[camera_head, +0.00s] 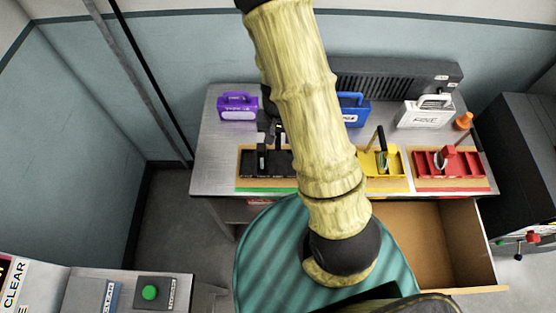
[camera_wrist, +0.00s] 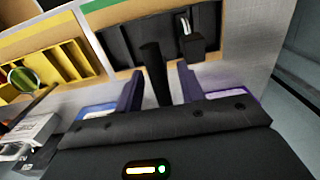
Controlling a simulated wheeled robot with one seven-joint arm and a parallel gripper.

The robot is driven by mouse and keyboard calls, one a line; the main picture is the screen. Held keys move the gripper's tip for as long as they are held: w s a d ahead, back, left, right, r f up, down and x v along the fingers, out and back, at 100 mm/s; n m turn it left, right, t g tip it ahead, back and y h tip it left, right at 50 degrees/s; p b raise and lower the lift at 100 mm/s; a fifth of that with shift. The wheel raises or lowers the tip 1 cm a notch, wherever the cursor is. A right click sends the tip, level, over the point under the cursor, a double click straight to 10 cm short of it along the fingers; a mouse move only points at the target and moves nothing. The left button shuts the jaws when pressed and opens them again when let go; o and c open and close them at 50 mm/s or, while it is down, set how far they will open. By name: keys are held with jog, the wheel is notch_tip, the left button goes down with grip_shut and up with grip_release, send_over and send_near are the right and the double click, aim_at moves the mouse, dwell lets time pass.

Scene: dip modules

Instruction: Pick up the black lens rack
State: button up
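The black lens rack (camera_head: 254,170) sits on a tan board with a green front strip on the bench, left of my arm. In the wrist view the black rack (camera_wrist: 118,40) is at the top, with slots and a small black block holding a clear piece at its right. A dark upright handle (camera_wrist: 154,72) stands between the two fingers of my gripper (camera_wrist: 158,82). The fingers are apart, with gaps visible on both sides of the handle. Whether the handle lies fully between the fingertips in depth is unclear. My arm hides part of the bench in the head view.
A yellow rack (camera_head: 396,164) and a red rack (camera_head: 428,165) stand to the right. Purple (camera_head: 238,107), blue (camera_head: 354,110) and white (camera_head: 426,113) cases stand behind. An open drawer (camera_head: 425,235) juts out below the bench. An orange cone-like object (camera_head: 464,121) is at the back right.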

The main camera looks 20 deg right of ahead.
grip_shut()
jog(key=shift+w, duration=0.1)
jog(key=shift+r, duration=0.1)
jog(key=shift+a+r, duration=0.1)
jog(key=shift+r, duration=0.15)
notch_tip(320, 180, up, 9)
jog(key=shift+r, duration=0.2)
dwell(0.6)
